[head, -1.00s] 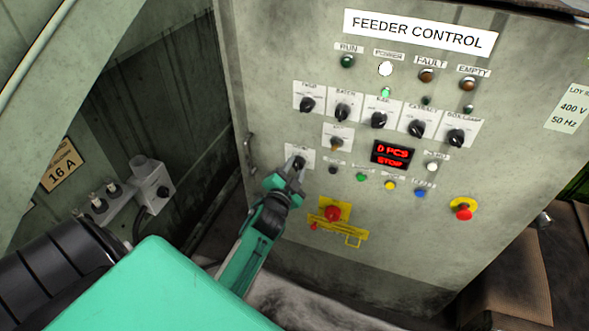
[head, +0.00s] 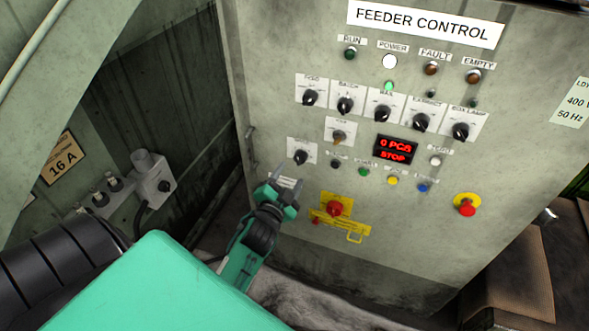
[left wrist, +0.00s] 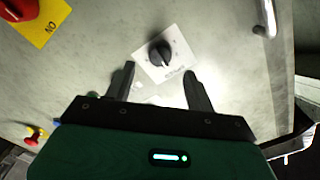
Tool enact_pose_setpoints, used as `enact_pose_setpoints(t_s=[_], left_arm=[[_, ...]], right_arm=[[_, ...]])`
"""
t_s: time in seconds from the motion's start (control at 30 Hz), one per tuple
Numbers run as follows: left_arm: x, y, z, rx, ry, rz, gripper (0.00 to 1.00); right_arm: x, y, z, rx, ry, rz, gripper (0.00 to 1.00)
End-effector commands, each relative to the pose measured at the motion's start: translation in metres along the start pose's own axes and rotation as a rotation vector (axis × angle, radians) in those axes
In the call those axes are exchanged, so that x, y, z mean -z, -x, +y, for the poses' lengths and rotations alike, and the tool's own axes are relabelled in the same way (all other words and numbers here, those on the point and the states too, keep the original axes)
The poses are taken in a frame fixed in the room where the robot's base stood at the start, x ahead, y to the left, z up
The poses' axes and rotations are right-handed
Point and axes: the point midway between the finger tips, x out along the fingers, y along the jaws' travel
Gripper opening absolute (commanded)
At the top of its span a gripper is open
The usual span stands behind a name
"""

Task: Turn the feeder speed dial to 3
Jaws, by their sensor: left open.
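The grey feeder control cabinet (head: 400,240) carries several black dials on white plates. A lone dial (head: 301,157) at the lower left of the panel is closest to my left gripper (head: 287,183); its label is too small to read surely. In the left wrist view the same dial (left wrist: 160,53) sits just beyond my left fingertips (left wrist: 159,72), centred between them. The fingers are open, apart from the dial and holding nothing. A top-row dial (head: 310,98) is at the far left, its label also unclear. My right gripper is not in view.
A red rotary switch (head: 334,208) on a yellow plate is right of my gripper. A red emergency button (head: 467,205) is farther right. A display (head: 395,149) reads 0 PCS, STOP. A cabinet handle (left wrist: 264,20) shows in the wrist view. A socket box (head: 152,181) stands left.

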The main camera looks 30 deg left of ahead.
Motion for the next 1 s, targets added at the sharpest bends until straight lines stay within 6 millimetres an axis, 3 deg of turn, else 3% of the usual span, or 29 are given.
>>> enact_pose_setpoints(t_s=[0.2, 0.4, 0.6, 1.0], left_arm=[[-0.002, 0.043, 0.002, -0.001, 0.001, -0.001, 0.55], [-0.001, 0.068, 0.001, -0.001, 0.000, -0.001, 0.55], [0.000, 0.077, 0.000, 0.001, -0.001, 0.001, 0.55], [0.000, 0.077, 0.000, 0.000, 0.000, 0.001, 0.55]], right_arm=[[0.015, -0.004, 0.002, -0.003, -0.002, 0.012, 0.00], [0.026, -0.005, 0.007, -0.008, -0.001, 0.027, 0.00], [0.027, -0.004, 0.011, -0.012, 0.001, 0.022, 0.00], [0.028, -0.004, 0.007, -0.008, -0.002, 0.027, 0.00]])
